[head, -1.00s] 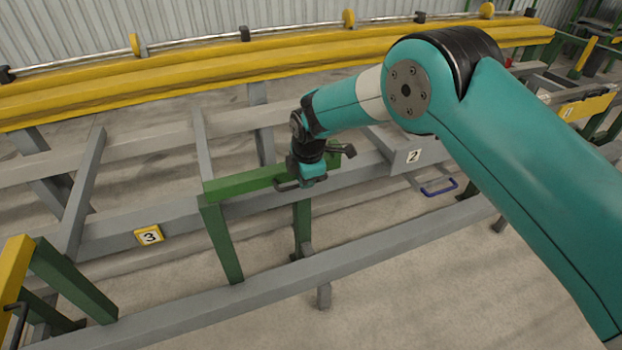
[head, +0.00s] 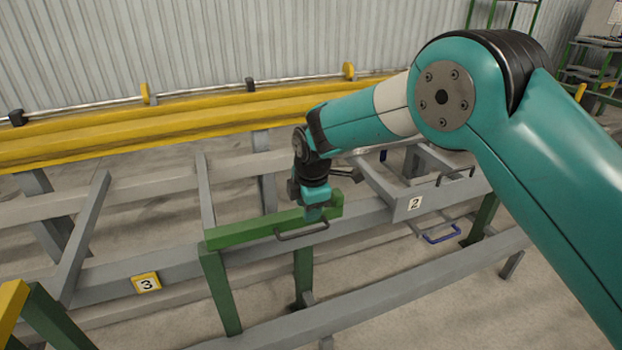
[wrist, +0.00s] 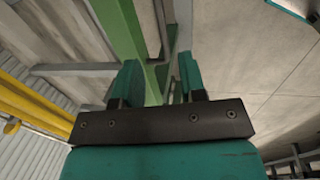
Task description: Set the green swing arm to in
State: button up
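The green swing arm (head: 255,232) is a green beam lying across the grey frame, left of the plate marked 2. A dark grey bar handle (head: 302,232) sits on its near side. My gripper (head: 315,214) points down at the right part of the beam, just above the handle, and its body hides a piece of the beam. In the wrist view my gripper's two fingers (wrist: 158,82) stand apart. Green beam (wrist: 122,30) shows beyond and between them. I cannot tell whether the fingers touch the handle.
A yellow label marked 3 (head: 146,284) is on the frame at left, and a plate marked 2 (head: 414,204) is at right. A blue handle (head: 442,234) is below it. Yellow rails (head: 180,130) run behind. Green posts (head: 220,290) stand below the beam.

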notch_tip(320, 180, up, 9)
jog(key=s, duration=0.1)
jog(key=shift+s+d+r, duration=0.15)
jog(key=shift+s+d, duration=0.15)
jog(key=shift+d, duration=0.05)
jog(key=s+d+r+m+g+y+p, duration=0.1)
jog(key=s+d+r+m+p, duration=0.6)
jog(key=s+d+r, duration=0.65)
jog(key=s+d+r+m+y+p, duration=0.1)
jog(key=s+m, duration=0.3)
jog(key=s, duration=0.5)
jog(key=s+d+r+m+g+y+p, duration=0.1)
jog(key=s+d+r+m, duration=0.2)
jog(key=s, duration=0.6)
jog(key=shift+s+d+r+m+p, duration=0.15)
jog(key=shift+s+r+m+p, duration=0.25)
jog(key=shift+m, duration=0.5)
